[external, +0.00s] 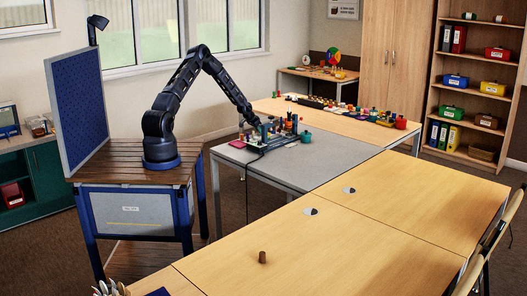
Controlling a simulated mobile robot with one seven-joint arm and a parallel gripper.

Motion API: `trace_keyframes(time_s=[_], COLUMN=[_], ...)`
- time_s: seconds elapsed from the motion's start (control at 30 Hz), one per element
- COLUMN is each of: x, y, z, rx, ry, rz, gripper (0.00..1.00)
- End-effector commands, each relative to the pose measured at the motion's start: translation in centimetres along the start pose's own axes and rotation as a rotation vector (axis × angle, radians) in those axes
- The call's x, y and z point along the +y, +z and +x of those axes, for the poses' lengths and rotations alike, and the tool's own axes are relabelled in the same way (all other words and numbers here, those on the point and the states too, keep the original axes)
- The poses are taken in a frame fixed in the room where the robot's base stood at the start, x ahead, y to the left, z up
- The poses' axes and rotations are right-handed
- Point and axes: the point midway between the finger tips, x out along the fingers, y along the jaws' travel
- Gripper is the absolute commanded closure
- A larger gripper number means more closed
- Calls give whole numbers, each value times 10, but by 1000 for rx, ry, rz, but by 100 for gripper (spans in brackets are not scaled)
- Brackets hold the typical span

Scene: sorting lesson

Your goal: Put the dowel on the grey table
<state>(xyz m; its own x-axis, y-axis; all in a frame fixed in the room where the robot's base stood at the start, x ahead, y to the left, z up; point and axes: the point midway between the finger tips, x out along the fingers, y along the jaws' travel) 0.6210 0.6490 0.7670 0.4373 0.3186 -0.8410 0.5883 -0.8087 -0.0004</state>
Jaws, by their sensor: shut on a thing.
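The grey table (300,172) stands in the middle of the external view, right of my base. My arm reaches over its far left part. My gripper (264,134) is low there, among small objects and a dark tray (262,146). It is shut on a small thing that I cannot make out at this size. I cannot pick out the dowel for sure. A short brown cylinder (262,257) stands upright on the near wooden table, well away from my gripper.
Several colourful small objects crowd the grey table's far end, with a teal pot (306,137) at the right. The grey table's near part is clear. Wooden tables (345,235) adjoin it. A blue panel (77,105) stands left of my arm.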

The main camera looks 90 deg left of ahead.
Motion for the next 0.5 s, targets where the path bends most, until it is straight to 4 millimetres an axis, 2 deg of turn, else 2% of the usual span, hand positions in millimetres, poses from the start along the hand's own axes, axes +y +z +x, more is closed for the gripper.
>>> trace_keyframes(time_s=[0.07,0.1,0.17,0.5], x=[0,0,0,0], y=[1,1,1,0], z=[2,2,1,0], rx=[0,0,0,0], ry=[0,0,0,0], rz=[0,0,0,0], gripper=[100,78,66,64])
